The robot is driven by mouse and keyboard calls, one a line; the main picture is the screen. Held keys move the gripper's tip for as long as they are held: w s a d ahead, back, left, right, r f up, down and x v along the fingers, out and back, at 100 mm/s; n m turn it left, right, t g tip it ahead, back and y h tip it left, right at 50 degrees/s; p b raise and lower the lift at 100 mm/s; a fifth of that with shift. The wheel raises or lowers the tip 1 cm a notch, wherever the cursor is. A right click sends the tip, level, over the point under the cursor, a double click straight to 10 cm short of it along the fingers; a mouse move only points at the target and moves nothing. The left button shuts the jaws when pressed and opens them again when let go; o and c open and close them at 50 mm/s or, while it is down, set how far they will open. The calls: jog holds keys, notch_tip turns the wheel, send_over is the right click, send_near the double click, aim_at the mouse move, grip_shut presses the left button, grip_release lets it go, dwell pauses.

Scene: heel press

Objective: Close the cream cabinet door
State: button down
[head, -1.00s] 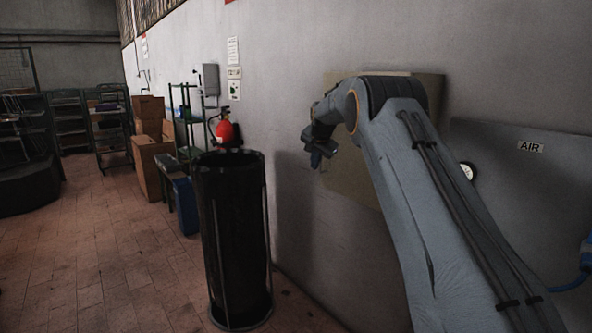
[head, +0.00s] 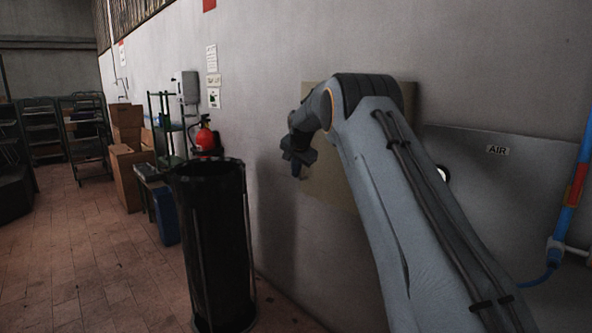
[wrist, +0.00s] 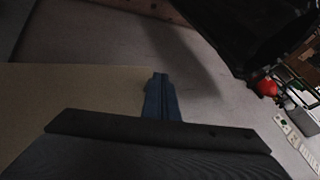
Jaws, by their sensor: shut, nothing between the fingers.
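The cream cabinet door (head: 330,186) is a flat beige panel at the wall, partly hidden behind my arm in the head view. I cannot tell whether it is flush or ajar. In the wrist view the cream panel (wrist: 70,92) fills the left side, with its edge close to my fingers. My gripper (head: 298,170) is at the panel's left edge in the head view, pointing down. In the wrist view my gripper (wrist: 160,78) is shut with nothing between the fingers. I cannot tell whether it touches the panel.
A tall black bin (head: 212,250) stands left of my arm by the wall. A red fire extinguisher (head: 204,137), cardboard boxes (head: 127,165) and a blue container (head: 164,214) are farther along. A grey panel marked AIR (head: 497,150) and a blue pipe (head: 570,195) are right. The floor at left is clear.

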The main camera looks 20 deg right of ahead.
jog(key=s+a+r+b, duration=0.3)
jog(key=a+r, duration=0.4)
jog(key=s+f+n+g, duration=0.2)
jog(key=s+f, duration=0.5)
jog(key=s, duration=1.1)
jog(key=s+a+f+n+g, duration=0.1)
jog(key=s+f+n, duration=0.4)
jog(key=s, duration=1.3)
jog(key=s+a+f+n+g+y, duration=0.1)
jog(key=s+f+n+g, duration=0.2)
jog(key=s+f, duration=0.8)
jog(key=s, duration=0.7)
jog(key=shift+s+f+n+g, duration=0.2)
jog(key=shift+s+n+g, duration=0.1)
jog(key=shift+s, duration=0.1)
